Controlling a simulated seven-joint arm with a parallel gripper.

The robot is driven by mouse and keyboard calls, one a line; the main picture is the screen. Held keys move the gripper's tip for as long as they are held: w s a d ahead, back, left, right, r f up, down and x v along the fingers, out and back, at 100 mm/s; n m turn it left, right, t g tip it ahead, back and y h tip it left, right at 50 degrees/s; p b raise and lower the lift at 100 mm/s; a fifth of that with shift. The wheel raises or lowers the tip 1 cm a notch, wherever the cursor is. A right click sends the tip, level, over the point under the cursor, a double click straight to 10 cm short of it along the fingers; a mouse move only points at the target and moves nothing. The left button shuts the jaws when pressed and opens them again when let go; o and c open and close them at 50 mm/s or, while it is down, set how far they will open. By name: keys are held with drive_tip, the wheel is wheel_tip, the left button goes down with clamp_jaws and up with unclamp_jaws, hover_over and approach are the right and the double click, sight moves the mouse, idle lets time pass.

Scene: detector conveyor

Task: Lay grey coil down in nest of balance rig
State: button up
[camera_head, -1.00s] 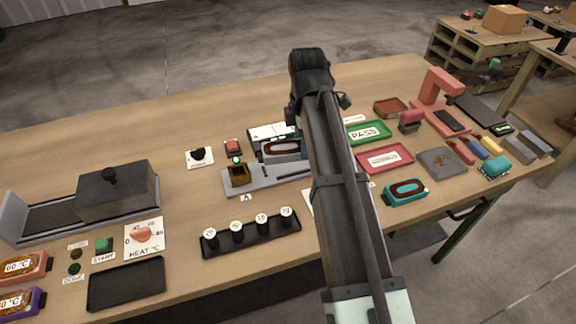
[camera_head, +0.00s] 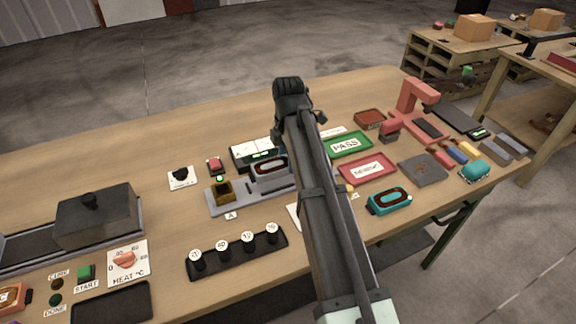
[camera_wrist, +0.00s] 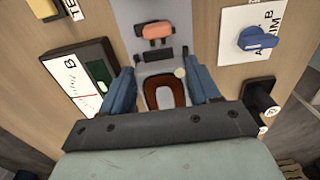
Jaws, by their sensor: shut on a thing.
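The grey coil (camera_head: 270,167), with a reddish-brown oval winding, shows left of my arm in the head view. It also shows in the wrist view (camera_wrist: 165,95), between the two blue fingers of my gripper (camera_wrist: 162,80), which is shut on it. The balance rig (camera_head: 238,200) is a long grey base with a gold block (camera_head: 222,190) at its end marked A. The coil is at the rig, close over or in the nest; I cannot tell if it touches. My arm hides the gripper and the rig's right end in the head view.
A meter (camera_wrist: 80,85) stands beside the rig, and a blue trim knob (camera_wrist: 253,39) is on the other side. A black rack (camera_head: 235,255) of several round-topped pegs lies in front. A teal coil (camera_head: 389,200) and red tray (camera_head: 367,171) are to the right.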

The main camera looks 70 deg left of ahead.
drive_tip(key=shift+f, duration=1.75)
drive_tip(key=o, duration=1.3)
drive_tip(key=shift+f, duration=0.15)
drive_tip(key=shift+c, duration=0.2)
wheel_tip(320, 180, up, 12)
drive_tip(key=shift+r, duration=0.15)
